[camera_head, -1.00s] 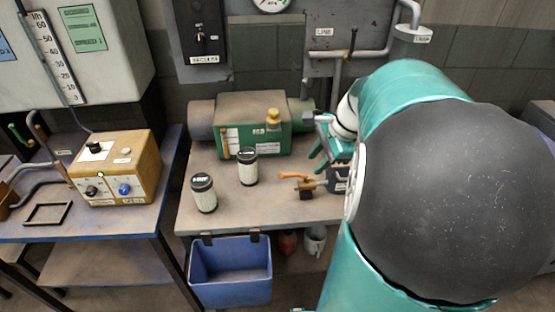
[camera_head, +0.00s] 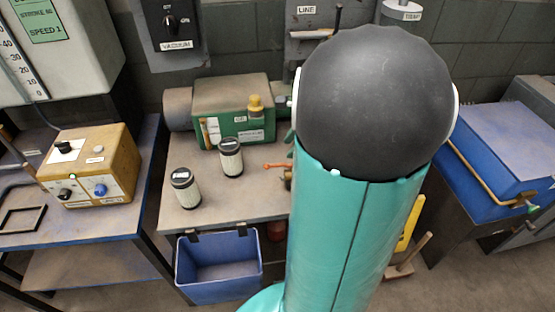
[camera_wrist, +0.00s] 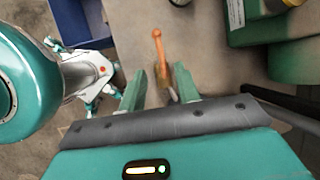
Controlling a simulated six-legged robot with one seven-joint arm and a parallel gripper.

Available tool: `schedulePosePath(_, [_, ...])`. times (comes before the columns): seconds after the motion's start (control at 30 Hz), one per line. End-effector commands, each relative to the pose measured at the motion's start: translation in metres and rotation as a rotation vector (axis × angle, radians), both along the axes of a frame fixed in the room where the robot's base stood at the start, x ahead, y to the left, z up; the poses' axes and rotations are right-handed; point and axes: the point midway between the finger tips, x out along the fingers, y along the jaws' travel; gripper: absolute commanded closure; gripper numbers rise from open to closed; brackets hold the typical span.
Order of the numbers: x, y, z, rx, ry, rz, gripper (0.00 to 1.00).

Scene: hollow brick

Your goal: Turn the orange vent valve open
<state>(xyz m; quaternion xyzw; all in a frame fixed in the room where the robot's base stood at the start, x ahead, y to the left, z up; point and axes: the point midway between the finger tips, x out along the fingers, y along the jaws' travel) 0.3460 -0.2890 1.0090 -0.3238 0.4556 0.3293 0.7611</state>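The orange valve handle (camera_head: 277,166) shows on the grey table in the head view, just left of my arm, which hides the rest of the valve. In the wrist view the orange handle (camera_wrist: 158,48) points away from my gripper, with a brass-coloured body at its near end. My gripper (camera_wrist: 160,70) is open there, with one teal finger on each side of the valve's near end. The handle reaches out beyond the fingertips. I cannot tell whether either finger touches it. In the head view my gripper is hidden behind my arm.
Two white canisters with black lids (camera_head: 186,188) and a green pump box (camera_head: 235,112) stand on the table. A blue bin (camera_head: 219,270) hangs at its front edge. A yellow control box (camera_head: 93,165) is at left and a blue chest (camera_head: 510,145) at right.

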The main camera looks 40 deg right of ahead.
Motion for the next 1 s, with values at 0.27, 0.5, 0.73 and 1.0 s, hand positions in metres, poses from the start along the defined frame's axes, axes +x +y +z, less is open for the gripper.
schedulePosePath(0.27, [0.021,0.012,-0.052,0.003,0.003,0.002,0.68])
schedulePosePath(0.5, [0.034,0.017,-0.077,0.0,0.001,0.003,0.68])
schedulePosePath(0.73, [0.036,0.017,-0.08,-0.001,0.0,0.003,0.68])
schedulePosePath(1.0, [0.036,0.017,-0.08,-0.001,0.0,0.003,1.0])
